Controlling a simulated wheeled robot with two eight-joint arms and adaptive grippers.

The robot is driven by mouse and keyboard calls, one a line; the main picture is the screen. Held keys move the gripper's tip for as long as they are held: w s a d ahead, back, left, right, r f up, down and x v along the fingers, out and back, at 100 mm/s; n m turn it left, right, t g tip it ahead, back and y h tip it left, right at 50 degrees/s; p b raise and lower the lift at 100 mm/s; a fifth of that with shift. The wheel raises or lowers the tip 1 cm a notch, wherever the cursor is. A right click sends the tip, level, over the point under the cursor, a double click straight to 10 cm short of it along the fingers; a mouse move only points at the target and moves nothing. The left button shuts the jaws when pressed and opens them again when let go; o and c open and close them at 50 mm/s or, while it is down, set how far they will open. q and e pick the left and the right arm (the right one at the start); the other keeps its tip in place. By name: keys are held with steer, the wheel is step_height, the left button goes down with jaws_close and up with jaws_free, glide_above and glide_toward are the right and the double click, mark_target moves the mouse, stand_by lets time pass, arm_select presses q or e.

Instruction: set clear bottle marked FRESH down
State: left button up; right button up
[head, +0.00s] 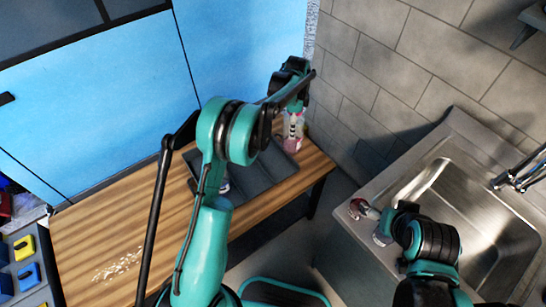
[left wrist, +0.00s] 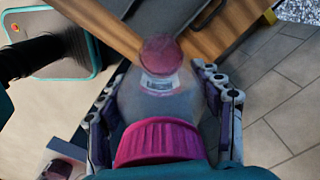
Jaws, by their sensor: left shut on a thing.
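A clear bottle (head: 293,128) with a pale label and pink contents at its base is at the back right end of the wooden table (head: 100,225). In the left wrist view the clear bottle (left wrist: 160,105) shows its ribbed pink cap toward me. The marking on its label is too small to read. My left gripper (left wrist: 165,110) is shut on the bottle, with a finger on each side. Whether the base touches a surface is not clear. My right gripper (head: 374,220) is by the sink's near left edge; its fingers are hard to make out.
A dark tray (head: 270,175) lies on the table's right part, partly behind my left arm. A steel sink (head: 445,190) stands at the right. Blue cabinet doors (head: 100,110) and a tiled wall (head: 390,60) close off the back. Coloured bins (head: 25,260) stand at the left.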

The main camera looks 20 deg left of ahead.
arm_select(q)
steer(key=w+d+f+m, duration=0.3)
steer(key=w+f+m, duration=0.1)
steer(key=w+m, duration=0.25)
steer(key=s+a+f+b, duration=0.3)
steer(key=a+f+b, duration=0.2)
steer(key=a+f, duration=0.6)
steer(key=shift+a+m, duration=0.15)
steer(key=shift+m, duration=0.2)
steer(key=shift+f+b, duration=0.15)
steer(key=shift+b, duration=0.2)
steer(key=o, duration=1.4)
steer(key=shift+c, duration=0.2)
